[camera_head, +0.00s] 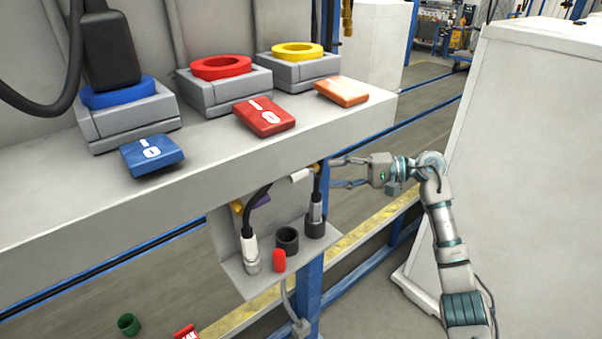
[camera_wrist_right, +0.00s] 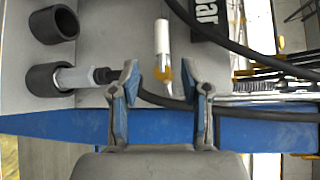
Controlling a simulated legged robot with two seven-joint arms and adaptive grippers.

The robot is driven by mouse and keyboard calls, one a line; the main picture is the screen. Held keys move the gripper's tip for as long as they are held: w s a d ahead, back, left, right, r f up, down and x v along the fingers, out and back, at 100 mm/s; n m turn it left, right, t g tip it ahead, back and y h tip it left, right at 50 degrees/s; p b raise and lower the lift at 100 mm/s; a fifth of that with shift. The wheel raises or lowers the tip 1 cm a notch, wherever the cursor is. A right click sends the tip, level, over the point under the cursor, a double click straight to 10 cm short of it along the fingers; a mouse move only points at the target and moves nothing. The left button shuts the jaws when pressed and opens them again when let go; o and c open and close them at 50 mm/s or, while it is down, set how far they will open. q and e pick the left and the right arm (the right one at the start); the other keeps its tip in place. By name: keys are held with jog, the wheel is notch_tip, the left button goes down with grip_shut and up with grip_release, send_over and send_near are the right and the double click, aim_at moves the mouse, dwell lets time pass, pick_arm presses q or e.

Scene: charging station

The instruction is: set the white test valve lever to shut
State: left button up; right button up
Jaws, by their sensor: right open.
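The white test valve lever (camera_head: 300,175) shows as a short white handle under the shelf's front edge, on the small grey panel. In the right wrist view the white lever (camera_wrist_right: 162,38) lies lengthwise up the picture, with a yellow-brass part at its lower end. My right gripper (camera_head: 337,173) reaches in from the right, just right of the lever. In the right wrist view my right gripper (camera_wrist_right: 166,82) is open, its two fingers apart on either side of the lever's lower end, with no contact visible. My left gripper is not in view.
A black cable and plug (camera_head: 316,212) hang close to my right gripper. A grey bracket (camera_head: 235,272) holds sockets and a red cap (camera_head: 279,260). The shelf (camera_head: 210,165) above carries coloured-ring chargers. A white cabinet (camera_head: 535,150) stands at the right.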

aim_at(306, 175)
jog(key=a, duration=0.3)
jog(key=a+p, duration=0.1)
jog(key=a, duration=0.1)
jog(key=w+a+f, duration=0.1)
jog(key=a, duration=0.2)
jog(key=shift+w+a, duration=0.1)
jog(key=shift+a, duration=0.25)
jog(key=shift+a+p, duration=0.3)
jog(key=shift+a, duration=0.15)
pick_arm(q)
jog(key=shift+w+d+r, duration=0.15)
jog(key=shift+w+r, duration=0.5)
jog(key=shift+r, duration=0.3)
pick_arm(e)
jog(key=shift+f, duration=0.1)
jog(key=shift+d, duration=0.1)
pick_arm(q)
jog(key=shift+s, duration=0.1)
pick_arm(e)
jog(key=shift+d, duration=0.1)
grip_shut()
